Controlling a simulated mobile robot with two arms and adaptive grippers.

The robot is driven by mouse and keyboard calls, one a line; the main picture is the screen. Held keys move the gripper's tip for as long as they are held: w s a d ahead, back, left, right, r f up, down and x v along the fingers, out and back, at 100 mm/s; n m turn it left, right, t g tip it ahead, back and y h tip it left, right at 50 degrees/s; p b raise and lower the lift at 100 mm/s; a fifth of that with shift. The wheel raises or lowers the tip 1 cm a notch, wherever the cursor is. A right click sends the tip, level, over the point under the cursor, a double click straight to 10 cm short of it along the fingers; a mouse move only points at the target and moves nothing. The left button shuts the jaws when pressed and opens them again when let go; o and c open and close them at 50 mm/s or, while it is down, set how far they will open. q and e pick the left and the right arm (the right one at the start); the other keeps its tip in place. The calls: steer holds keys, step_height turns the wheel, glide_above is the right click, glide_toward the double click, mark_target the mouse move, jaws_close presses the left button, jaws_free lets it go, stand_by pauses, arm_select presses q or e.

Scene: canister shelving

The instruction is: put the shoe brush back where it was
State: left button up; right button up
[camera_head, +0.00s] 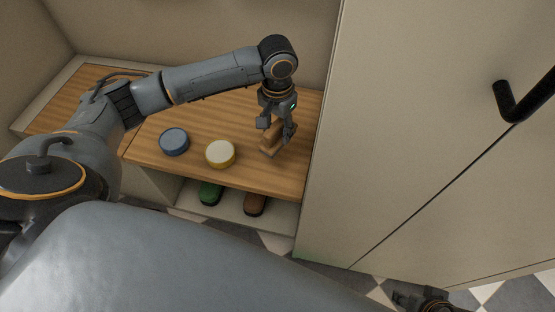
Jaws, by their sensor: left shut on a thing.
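The shoe brush (269,149) is a small tan wooden piece at the right end of the wooden bench top (200,112). My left gripper (276,130) points down over it and is shut on it. The gripper partly hides the brush. I cannot tell whether the brush rests on the bench or hangs just above it. My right gripper (424,300) shows only in part at the bottom right edge, over the floor, and its jaws cannot be made out.
A blue round tin (174,141) and a yellow tin with a pale lid (220,153) stand on the bench left of the brush. A tall cabinet (410,120) with a black handle (522,99) closes the right side.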

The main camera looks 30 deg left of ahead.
mark_target(277, 137)
arm_select(q)
step_height(277, 137, down, 3)
steer(key=shift+b, duration=0.5)
step_height(277, 137, down, 5)
steer(key=shift+b, duration=0.9)
steer(key=shift+f, duration=0.85)
arm_select(e)
steer(key=w+t, duration=0.1)
steer(key=w+a+t, duration=0.1)
steer(key=w, duration=0.1)
steer(key=w+r+t, duration=0.1)
steer(key=shift+w+a+y, duration=0.25)
steer(key=shift+w+y, duration=0.05)
steer(key=shift+w, duration=0.1)
arm_select(q)
steer(key=shift+f, duration=0.1)
steer(key=o, duration=1.1)
arm_select(e)
steer(key=shift+s+d+f, duration=0.1)
steer(key=shift+s+f, duration=0.05)
steer(key=shift+s, duration=0.2)
steer(key=shift+w, duration=0.1)
